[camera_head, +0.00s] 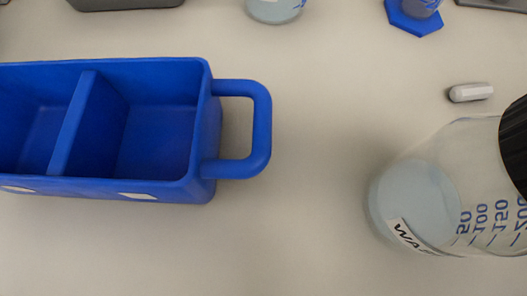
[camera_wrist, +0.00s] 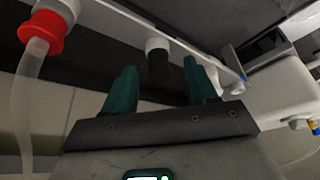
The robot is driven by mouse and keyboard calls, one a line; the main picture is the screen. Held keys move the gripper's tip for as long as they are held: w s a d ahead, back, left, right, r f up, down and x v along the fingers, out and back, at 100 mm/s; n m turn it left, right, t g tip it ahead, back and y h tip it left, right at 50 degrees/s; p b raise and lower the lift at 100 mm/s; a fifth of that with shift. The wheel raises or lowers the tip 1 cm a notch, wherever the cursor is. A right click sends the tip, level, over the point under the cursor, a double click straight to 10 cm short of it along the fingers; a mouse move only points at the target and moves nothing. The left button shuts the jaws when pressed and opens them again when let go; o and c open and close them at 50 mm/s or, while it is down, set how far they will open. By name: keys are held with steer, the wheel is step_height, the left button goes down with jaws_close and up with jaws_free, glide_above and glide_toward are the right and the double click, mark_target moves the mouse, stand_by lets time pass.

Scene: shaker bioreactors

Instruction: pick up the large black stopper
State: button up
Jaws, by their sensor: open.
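My gripper (camera_wrist: 160,66) is open in the wrist view, with its two dark green fingers apart. A small black cylindrical piece with a white collar (camera_wrist: 157,44) shows in the gap between the fingertips. I cannot tell whether this piece is the large black stopper, or how far beyond the fingers it lies. In the head view, a clear bottle (camera_head: 418,200) with a pale liquid has a black ribbed cap (camera_head: 515,145), cut off by the right edge. My gripper is not in the head view.
In the head view, a blue divided carrier (camera_head: 213,150) with a loop handle stands at left. A small white capsule-shaped piece (camera_head: 471,92) lies at right, below a blue hexagonal base (camera_head: 412,20). A red-collared fitting with tubing (camera_wrist: 40,34) is at left in the wrist view.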

jaws_close()
stand_by(0.4)
steer(key=shift+r, duration=0.1)
